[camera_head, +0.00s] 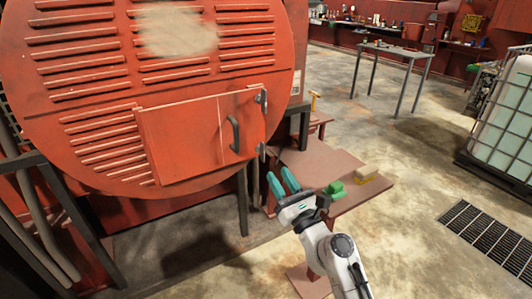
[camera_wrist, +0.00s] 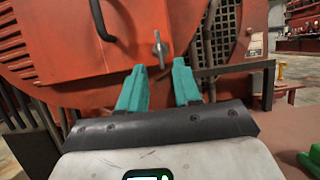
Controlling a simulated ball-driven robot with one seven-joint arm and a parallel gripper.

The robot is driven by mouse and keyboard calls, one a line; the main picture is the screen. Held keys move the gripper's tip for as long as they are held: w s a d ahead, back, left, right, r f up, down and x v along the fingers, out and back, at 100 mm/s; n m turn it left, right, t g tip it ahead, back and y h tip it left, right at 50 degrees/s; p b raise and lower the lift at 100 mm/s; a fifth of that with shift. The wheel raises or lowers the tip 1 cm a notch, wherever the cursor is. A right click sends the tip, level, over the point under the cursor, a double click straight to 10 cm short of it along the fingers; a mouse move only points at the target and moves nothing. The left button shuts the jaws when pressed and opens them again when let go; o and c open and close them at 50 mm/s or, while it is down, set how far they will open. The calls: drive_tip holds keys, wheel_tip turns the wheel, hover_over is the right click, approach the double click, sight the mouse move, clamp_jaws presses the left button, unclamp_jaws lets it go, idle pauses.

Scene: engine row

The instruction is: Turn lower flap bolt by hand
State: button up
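The red flap (camera_head: 180,145) is closed on the round louvred engine cover. Its dark handle (camera_head: 234,133) is near its right side. The upper flap bolt (camera_head: 261,98) and the lower flap bolt (camera_head: 262,151) are small grey pieces at its right edge. In the wrist view the lower flap bolt (camera_wrist: 160,48) is a grey wing shape, upright, just beyond and between my fingertips. My gripper (camera_head: 281,178) has teal fingers, standing apart with nothing between them. It is below and slightly right of the lower bolt, not visibly touching it.
A brown table (camera_head: 350,195) under my gripper carries a green object (camera_head: 335,188) and a pale yellow piece (camera_head: 367,173). Dark posts (camera_head: 304,127) stand beside the engine. A caged tank (camera_head: 505,120) and floor grate (camera_head: 490,240) are at right. Floor between is clear.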

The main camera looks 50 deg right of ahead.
sight(264, 153)
drive_tip(key=p+x, duration=0.1)
drive_tip(key=x, duration=0.7)
drive_tip(key=shift+w+p, duration=0.1)
drive_tip(key=shift+p, duration=0.25)
drive_tip(key=shift+c, duration=0.4)
clamp_jaws()
